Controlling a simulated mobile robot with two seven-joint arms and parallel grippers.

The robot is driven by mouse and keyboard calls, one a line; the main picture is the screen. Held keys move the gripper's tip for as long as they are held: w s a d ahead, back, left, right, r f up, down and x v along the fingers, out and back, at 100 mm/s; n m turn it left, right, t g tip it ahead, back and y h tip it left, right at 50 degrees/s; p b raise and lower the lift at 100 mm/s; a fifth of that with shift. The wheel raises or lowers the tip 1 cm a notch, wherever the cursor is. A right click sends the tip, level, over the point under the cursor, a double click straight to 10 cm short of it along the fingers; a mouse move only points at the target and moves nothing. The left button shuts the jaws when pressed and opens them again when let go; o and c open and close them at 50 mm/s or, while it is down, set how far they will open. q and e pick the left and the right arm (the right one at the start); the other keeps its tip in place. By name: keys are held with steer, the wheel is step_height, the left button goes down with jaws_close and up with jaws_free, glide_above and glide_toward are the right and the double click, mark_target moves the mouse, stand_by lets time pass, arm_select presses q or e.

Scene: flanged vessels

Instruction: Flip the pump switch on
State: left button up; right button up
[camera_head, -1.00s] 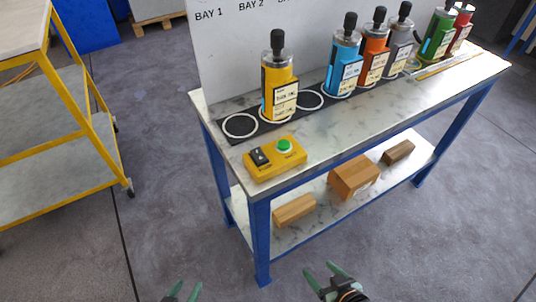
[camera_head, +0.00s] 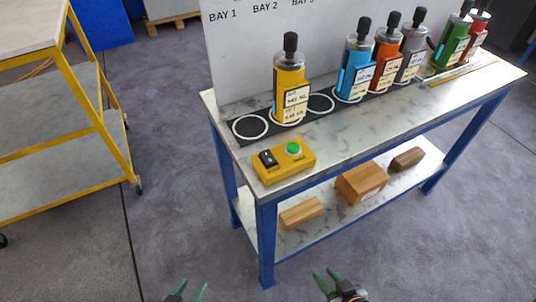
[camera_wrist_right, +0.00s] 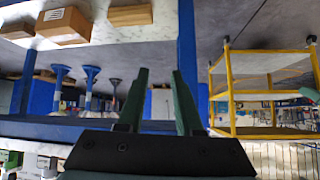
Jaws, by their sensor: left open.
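The pump switch is a black rocker (camera_head: 268,158) on the left of a yellow control box (camera_head: 285,163) at the bench's near left corner. A green round button (camera_head: 293,148) sits to its right on the same box. My left gripper (camera_head: 188,291) is open at the bottom edge of the head view, below and left of the box. My right gripper (camera_head: 327,279) is open and empty in front of the bench, below the box. In the right wrist view its two green fingers (camera_wrist_right: 160,92) stand apart with nothing between them. Neither gripper touches the box.
A yellow vessel (camera_head: 290,85) stands behind the box on a dark mat with white rings. Blue (camera_head: 354,65), orange (camera_head: 385,55), grey, green and red vessels stand further right. A yellow cart (camera_head: 100,90) stands left, with clear floor between.

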jaws_close()
stand_by(1.2)
